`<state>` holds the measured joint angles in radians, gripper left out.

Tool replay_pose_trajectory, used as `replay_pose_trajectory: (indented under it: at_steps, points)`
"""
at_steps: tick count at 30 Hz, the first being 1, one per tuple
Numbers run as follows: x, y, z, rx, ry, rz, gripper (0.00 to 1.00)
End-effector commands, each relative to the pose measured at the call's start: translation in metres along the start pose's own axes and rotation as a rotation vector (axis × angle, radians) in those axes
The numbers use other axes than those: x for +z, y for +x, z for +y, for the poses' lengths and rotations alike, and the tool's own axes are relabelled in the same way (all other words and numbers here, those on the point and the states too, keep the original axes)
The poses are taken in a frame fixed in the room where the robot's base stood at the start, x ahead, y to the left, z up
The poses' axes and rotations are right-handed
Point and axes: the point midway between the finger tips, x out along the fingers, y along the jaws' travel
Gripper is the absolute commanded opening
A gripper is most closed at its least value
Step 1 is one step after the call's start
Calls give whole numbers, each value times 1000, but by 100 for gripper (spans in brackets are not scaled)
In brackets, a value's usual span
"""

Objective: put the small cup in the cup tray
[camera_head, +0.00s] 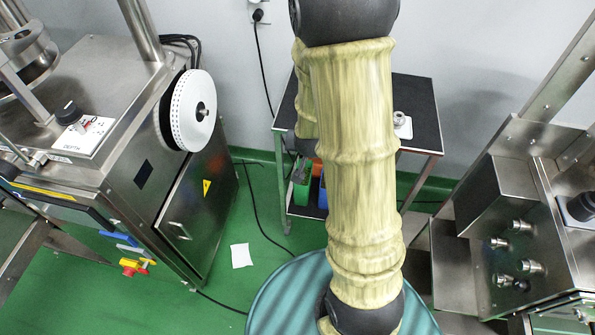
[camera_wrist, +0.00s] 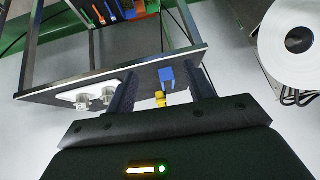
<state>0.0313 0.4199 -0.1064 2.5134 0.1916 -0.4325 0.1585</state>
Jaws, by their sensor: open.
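A white cup tray (camera_wrist: 68,97) lies on the dark table top (camera_wrist: 60,84), left of my gripper in the wrist view. Two metal cups (camera_wrist: 82,102) (camera_wrist: 108,95) stand at it; I cannot tell for sure which is the small cup or whether both sit in the tray. In the head view the white tray (camera_head: 404,132) shows at the right of my arm with one metal cup (camera_head: 399,117). My gripper (camera_wrist: 163,80) is open, its fingers apart, with nothing held. The gripper is hidden behind my arm in the head view.
A blue object (camera_wrist: 166,77) and a yellow object (camera_wrist: 160,98) show between my fingers, near the table edge. Coloured bins (camera_head: 300,190) stand on the lower shelf. Steel machines flank the table (camera_head: 420,100). A white roll (camera_wrist: 298,40) is at the right.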

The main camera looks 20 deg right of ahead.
Motion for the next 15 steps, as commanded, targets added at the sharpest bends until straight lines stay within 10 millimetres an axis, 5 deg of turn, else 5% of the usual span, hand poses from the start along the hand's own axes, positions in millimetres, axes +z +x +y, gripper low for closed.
replay_pose_trajectory:
  at_steps: [6, 15]
  points:
    - [31, -66, -26, -85, -197, -208, 53]
    - [71, -137, -23, -107, -432, -409, 53]
